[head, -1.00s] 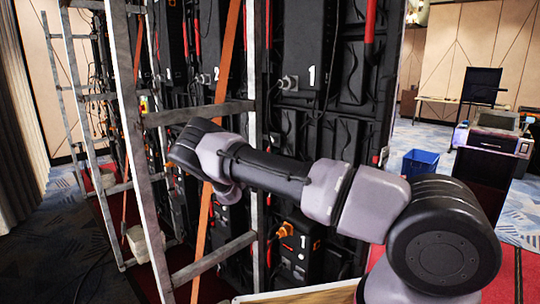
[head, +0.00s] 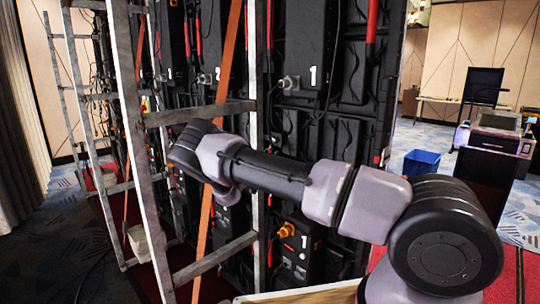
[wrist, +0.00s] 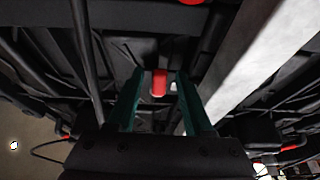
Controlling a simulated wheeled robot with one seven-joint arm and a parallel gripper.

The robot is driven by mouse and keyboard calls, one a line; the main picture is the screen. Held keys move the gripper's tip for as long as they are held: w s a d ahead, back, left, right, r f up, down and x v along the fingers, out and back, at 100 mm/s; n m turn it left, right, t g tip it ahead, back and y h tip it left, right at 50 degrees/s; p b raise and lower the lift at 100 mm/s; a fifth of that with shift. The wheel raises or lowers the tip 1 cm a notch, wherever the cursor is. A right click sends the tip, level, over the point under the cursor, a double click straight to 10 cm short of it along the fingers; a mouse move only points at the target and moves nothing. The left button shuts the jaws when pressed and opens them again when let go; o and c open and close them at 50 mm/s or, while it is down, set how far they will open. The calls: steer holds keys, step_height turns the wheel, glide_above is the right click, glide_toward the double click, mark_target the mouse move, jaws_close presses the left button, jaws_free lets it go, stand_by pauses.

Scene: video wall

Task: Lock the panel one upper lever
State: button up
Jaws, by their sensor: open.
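The black panel one (head: 340,125) of the video wall, marked with a white 1, stands behind my arm in the head view. Red bars (head: 371,22) show at its upper right edge, and another red bar (head: 268,24) shows at its upper left. In the wrist view my gripper (wrist: 161,76) has two teal fingers, apart and open. A short red lever (wrist: 159,83) shows between the fingertips; I cannot tell whether a finger touches it. I cannot tell which lever it is. In the head view the fingers are hidden behind my wrist.
A grey metal frame (head: 128,120) with crossbars stands close to my arm, and one of its posts (wrist: 245,60) runs right of my fingers. An orange strap (head: 206,205) hangs behind it. Cables hang along the panels. A blue bin (head: 421,163) stands at the right.

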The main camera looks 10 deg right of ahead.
steer(key=v, duration=1)
